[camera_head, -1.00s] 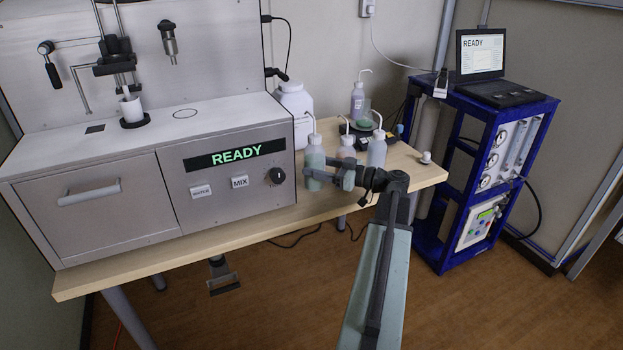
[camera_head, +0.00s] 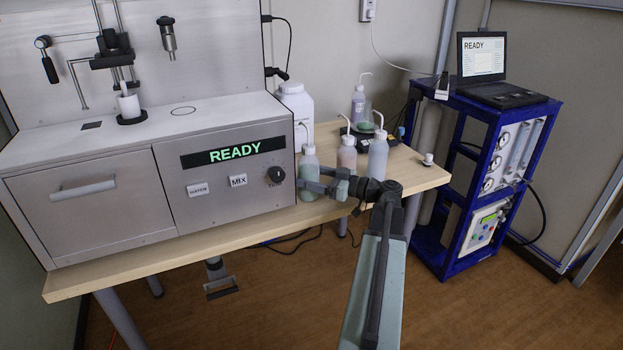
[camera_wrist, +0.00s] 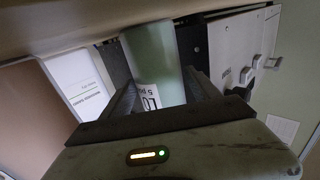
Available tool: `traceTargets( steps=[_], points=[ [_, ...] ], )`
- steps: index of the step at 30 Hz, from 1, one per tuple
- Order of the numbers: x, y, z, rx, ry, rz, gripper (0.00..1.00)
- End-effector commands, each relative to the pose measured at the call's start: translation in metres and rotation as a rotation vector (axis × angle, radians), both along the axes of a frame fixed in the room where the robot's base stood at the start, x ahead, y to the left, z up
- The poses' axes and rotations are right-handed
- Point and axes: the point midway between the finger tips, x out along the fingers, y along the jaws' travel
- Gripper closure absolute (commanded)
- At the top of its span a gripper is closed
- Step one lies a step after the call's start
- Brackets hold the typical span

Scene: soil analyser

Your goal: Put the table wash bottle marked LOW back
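A wash bottle with greenish contents (camera_head: 309,160) and a white bent spout is at the table's front, just right of the analyser. In the wrist view the pale green bottle (camera_wrist: 156,70) lies between my fingers, its white label partly hidden and reading "LO". My gripper (camera_head: 312,186) is shut on the bottle around its body. The bottle is about upright in the head view, its base close to the table top (camera_head: 420,176); I cannot tell whether it touches.
A pinkish wash bottle (camera_head: 347,153) and a grey one (camera_head: 377,156) stand to the right, close by. The analyser (camera_head: 235,185) closes off the left side. The table's front edge is near.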

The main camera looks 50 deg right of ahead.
Motion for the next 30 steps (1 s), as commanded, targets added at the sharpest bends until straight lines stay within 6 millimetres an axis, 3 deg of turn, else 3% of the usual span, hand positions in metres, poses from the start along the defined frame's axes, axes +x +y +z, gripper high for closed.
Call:
traceTargets(
  steps=[11,14,24,30],
  points=[
    [0.0,0.0,0.005,0.0,0.0,-0.001,0.21],
    [-0.015,-0.006,0.003,0.0,0.0,-0.003,0.21],
    [-0.091,-0.033,0.003,0.0,0.0,-0.005,0.21],
    [-0.113,-0.04,0.003,0.0,0.0,-0.003,0.21]
  ],
)
